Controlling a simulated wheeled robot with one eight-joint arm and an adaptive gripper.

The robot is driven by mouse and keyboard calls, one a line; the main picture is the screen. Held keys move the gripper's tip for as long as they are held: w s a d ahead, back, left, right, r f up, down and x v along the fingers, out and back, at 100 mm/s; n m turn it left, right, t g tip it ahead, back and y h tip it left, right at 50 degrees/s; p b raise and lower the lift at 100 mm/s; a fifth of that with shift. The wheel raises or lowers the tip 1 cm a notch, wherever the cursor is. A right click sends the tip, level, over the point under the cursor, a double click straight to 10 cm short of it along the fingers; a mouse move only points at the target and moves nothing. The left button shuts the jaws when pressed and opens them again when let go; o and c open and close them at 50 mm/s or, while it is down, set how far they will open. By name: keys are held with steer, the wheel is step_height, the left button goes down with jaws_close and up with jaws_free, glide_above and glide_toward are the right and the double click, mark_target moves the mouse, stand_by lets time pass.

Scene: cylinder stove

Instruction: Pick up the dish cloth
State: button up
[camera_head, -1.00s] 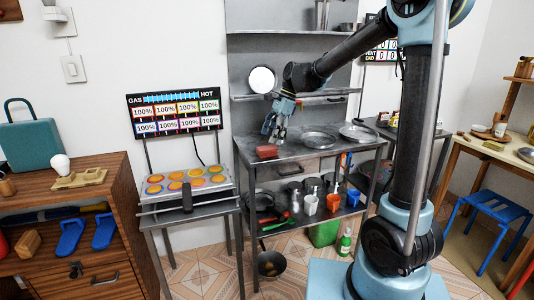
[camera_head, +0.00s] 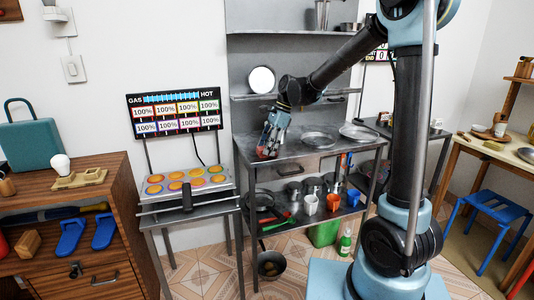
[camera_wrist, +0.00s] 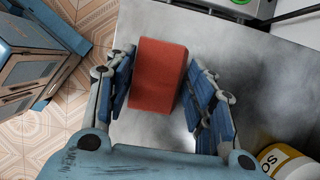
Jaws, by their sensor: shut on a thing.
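The dish cloth, a red folded block (camera_wrist: 158,75), lies between my gripper's two blue fingers (camera_wrist: 160,85) in the wrist view. My gripper is shut on it. In the head view my gripper (camera_head: 268,148) points down at the left front part of the steel table (camera_head: 293,158). The cloth is mostly hidden by the fingers there. I cannot tell whether the cloth is still touching the tabletop.
The griddle (camera_head: 190,183) is to the left. A yellow and white labelled thing (camera_wrist: 287,162) shows at lower right in the wrist view.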

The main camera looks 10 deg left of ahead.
step_height(320, 180, up, 10)
stand_by(0.7)
steer(key=o, duration=0.4)
steer(key=c, duration=0.4)
steer(key=shift+s, duration=0.1)
